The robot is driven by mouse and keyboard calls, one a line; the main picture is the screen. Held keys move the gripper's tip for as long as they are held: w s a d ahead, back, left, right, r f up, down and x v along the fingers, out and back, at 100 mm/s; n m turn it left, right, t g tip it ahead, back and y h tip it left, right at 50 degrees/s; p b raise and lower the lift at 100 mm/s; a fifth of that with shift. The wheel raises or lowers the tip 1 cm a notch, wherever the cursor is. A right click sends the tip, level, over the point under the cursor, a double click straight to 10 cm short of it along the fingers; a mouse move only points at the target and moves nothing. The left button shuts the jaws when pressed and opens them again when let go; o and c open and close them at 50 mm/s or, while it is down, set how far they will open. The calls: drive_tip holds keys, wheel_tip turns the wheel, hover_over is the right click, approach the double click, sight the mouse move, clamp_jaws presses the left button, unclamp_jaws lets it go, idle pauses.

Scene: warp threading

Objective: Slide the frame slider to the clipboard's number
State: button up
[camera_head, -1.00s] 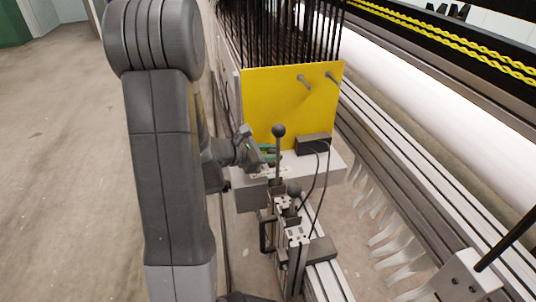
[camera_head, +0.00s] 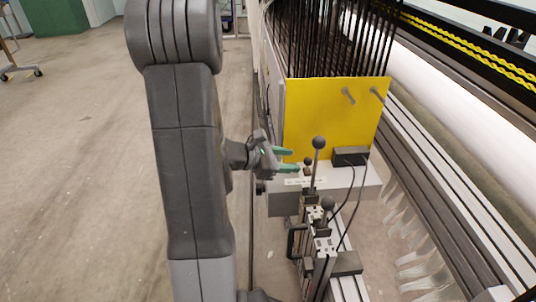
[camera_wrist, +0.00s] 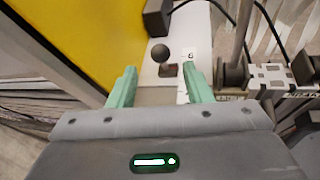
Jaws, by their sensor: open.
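A small slider with a round black knob (camera_head: 308,161) stands on the pale ledge below the yellow panel. In the wrist view its dark knob (camera_wrist: 160,53) shows upright on a short stem, beyond and roughly between my fingertips. My gripper (camera_head: 291,161) has green fingers, spread apart and pointing right toward the knob, with nothing between them. The wrist view shows the same open gripper (camera_wrist: 159,70), with the knob apart from both fingers. A white label strip (camera_head: 296,182) lies on the ledge; its marks are too small to read. No clipboard is in view.
The yellow panel (camera_head: 335,115) stands behind. A black box (camera_head: 350,156) with cables sits on the ledge (camera_head: 365,187). Open floor (camera_head: 80,180) lies left of my arm.

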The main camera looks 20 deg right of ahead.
sight(307, 163)
drive_tip(key=p+v, duration=0.1)
drive_tip(key=v, duration=0.5)
drive_tip(key=shift+a+p, duration=0.3)
drive_tip(key=shift+p, duration=0.05)
drive_tip(key=shift+r, duration=0.1)
drive_tip(key=b+x, duration=0.4)
drive_tip(key=x, duration=0.9)
drive_tip(key=shift+d, duration=0.35)
